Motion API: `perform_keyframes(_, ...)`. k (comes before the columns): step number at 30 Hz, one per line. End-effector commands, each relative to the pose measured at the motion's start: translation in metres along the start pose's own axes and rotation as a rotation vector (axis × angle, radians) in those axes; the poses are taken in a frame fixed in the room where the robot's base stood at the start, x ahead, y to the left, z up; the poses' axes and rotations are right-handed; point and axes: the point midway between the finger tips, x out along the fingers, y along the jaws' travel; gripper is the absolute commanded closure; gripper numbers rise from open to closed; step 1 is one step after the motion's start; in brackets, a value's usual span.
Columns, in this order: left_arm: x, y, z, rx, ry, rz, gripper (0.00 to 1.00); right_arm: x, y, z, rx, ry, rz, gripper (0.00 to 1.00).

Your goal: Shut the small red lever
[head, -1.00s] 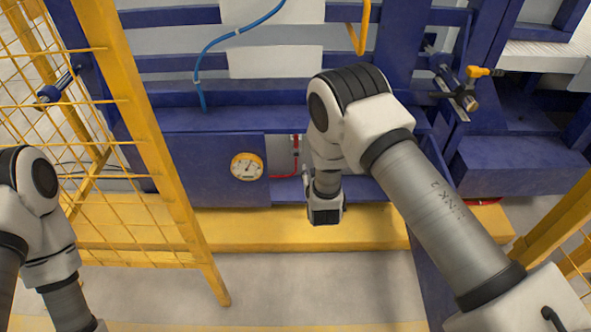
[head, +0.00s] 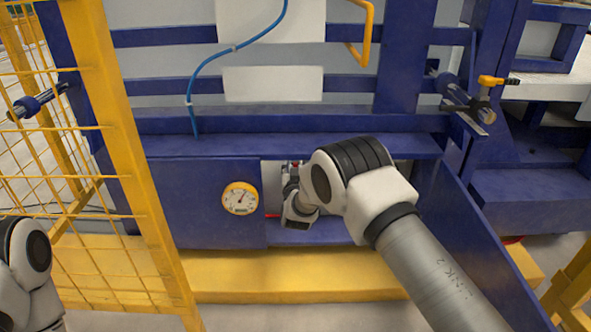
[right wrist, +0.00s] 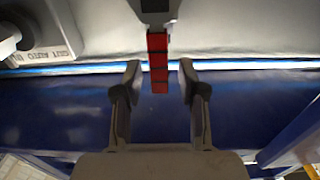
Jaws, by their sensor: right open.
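The small red lever (right wrist: 158,62) hangs down from a grey fitting (right wrist: 155,12) in the right wrist view. My right gripper (right wrist: 160,82) is open, with one fingertip on each side of the lever's lower part and a visible gap on both sides. In the head view my right gripper (head: 290,180) reaches into a recess in the blue frame, right of the gauge. The lever there is mostly hidden by my gripper and wrist. My left arm is at the lower left edge of the head view; its gripper is out of view.
A round gauge (head: 240,198) with a yellow rim sits on the blue panel left of the recess. A blue beam (head: 280,146) runs just above my right wrist. A yellow mesh fence (head: 95,190) stands at left. A yellow floor beam (head: 270,275) lies below.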

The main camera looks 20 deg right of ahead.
Motion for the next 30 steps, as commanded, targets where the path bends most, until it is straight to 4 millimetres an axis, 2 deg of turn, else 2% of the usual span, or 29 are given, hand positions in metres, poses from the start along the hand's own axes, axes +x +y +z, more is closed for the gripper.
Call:
perform_keyframes(2,-0.001,0.000,0.000,0.000,0.000,0.000,1.00,0.000,0.000,0.000,0.000,0.000,0.000,0.59)
perform_keyframes(3,-0.001,0.000,0.000,0.000,0.000,0.000,1.00,0.000,0.000,0.000,0.000,0.000,0.000,0.66)
perform_keyframes(6,-0.001,0.000,0.000,0.000,0.000,0.000,1.00,-0.001,0.000,0.000,0.000,0.000,0.000,1.00)
perform_keyframes(20,-0.004,0.000,0.000,0.000,-0.001,0.000,1.00,-0.001,0.003,-0.001,0.032,0.000,0.000,1.00)
perform_keyframes(30,-0.021,0.001,0.001,0.004,-0.003,0.000,1.00,-0.001,0.016,-0.001,0.222,-0.002,0.001,1.00)
